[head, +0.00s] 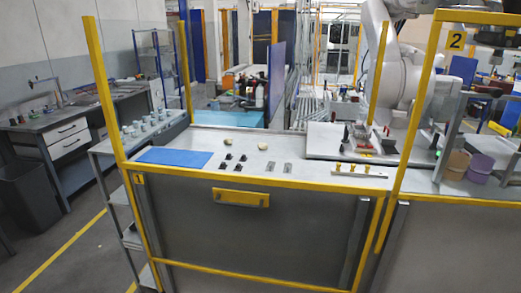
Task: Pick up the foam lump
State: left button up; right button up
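Two small pale beige lumps lie on the grey worktop (310,172) behind the yellow frame. One lump (227,142) is near the back edge, and the other lump (262,146) is a little to its right. I cannot tell from their look which of them is foam. Neither of my grippers is in view.
A blue mat (174,157) covers the worktop's left part. Small black parts (242,157) and grey parts (287,167) sit near the lumps. Yellow posts (107,95) rise at the corners. A white robot arm (398,80) stands behind, right.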

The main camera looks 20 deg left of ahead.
aim_at(262, 145)
jog(key=j+z, duration=0.15)
jog(key=j, duration=0.35)
jog(key=k+j+z, duration=0.15)
jog(key=j, duration=0.4)
jog(key=i+j+z, duration=0.15)
jog(key=j, duration=0.2)
jog(key=j+z, duration=0.1)
jog(key=j, duration=0.2)
jog(key=i+j+z, duration=0.15)
jog(key=j, duration=0.2)
